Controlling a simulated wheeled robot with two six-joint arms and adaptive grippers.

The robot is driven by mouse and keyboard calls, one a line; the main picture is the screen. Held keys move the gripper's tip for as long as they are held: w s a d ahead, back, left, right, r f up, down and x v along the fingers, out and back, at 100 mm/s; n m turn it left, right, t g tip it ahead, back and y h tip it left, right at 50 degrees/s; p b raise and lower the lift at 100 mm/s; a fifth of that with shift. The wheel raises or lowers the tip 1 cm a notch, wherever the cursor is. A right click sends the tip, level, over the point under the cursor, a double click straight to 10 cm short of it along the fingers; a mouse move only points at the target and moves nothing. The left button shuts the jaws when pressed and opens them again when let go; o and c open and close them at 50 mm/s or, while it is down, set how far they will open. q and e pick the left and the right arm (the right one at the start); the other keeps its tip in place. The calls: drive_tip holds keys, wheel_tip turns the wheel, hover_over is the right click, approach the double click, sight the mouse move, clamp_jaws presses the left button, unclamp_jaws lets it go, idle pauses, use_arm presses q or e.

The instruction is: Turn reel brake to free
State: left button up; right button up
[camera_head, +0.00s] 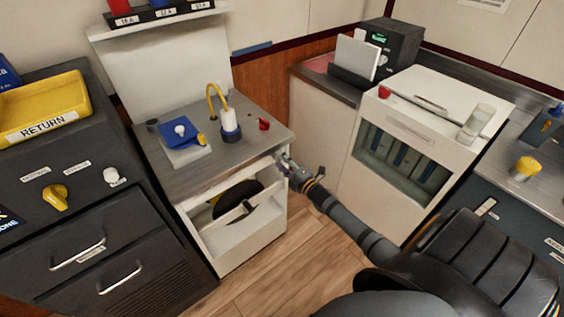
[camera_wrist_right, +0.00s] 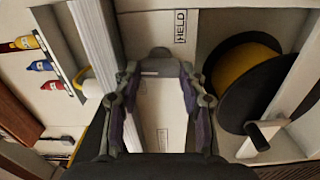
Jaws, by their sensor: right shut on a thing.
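My right gripper (camera_head: 287,163) is at the upper right front edge of the white reel cabinet (camera_head: 262,237). In the right wrist view, its fingers (camera_wrist_right: 158,68) are closed around a small part, apparently the reel brake, which they mostly hide. A HELD label (camera_wrist_right: 181,26) is on the pale panel just beyond the fingertips. The black reel (camera_head: 240,195) sits in the cabinet's open front. In the right wrist view, the reel (camera_wrist_right: 240,88) shows a yellow winding, right of the fingers. My left gripper is not in view.
A pale bar (camera_head: 233,214) crosses the reel's front. On the worktop are a blue pad (camera_head: 184,147), a white bottle with a yellow tube (camera_head: 229,122) and a red knob (camera_head: 264,124). A white cabinet (camera_head: 395,180) stands to the right.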

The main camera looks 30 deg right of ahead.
drive_tip(key=shift+f+n, duration=0.1)
drive_tip(key=shift+n, duration=0.5)
drive_tip(key=o, duration=1.1)
drive_tip(key=shift+o, duration=0.2)
drive_tip(key=shift+s, duration=0.1)
drive_tip(key=s, duration=0.8)
drive_tip(key=shift+d, duration=0.3)
drive_tip(key=s+d+f+m+g+h+p, duration=0.15)
drive_tip(key=s+f+m+g, duration=0.45)
drive_tip(key=f, duration=0.6)
drive_tip(key=s+f+m+g+h+p, duration=0.15)
drive_tip(key=s+f+m, duration=0.25)
drive_tip(key=s+f, duration=0.55)
drive_tip(key=s+a+f+m+g, duration=0.4)
drive_tip(key=s+f, duration=0.4)
drive_tip(key=s, duration=0.4)
drive_tip(key=s+a+f+m+g, duration=0.5)
drive_tip(key=s+a+f, duration=0.2)
drive_tip(key=s, duration=0.6)
wheel_tip(320, 180, down, 2)
drive_tip(key=shift+f+y, duration=0.2)
drive_tip(key=shift+y, duration=0.1)
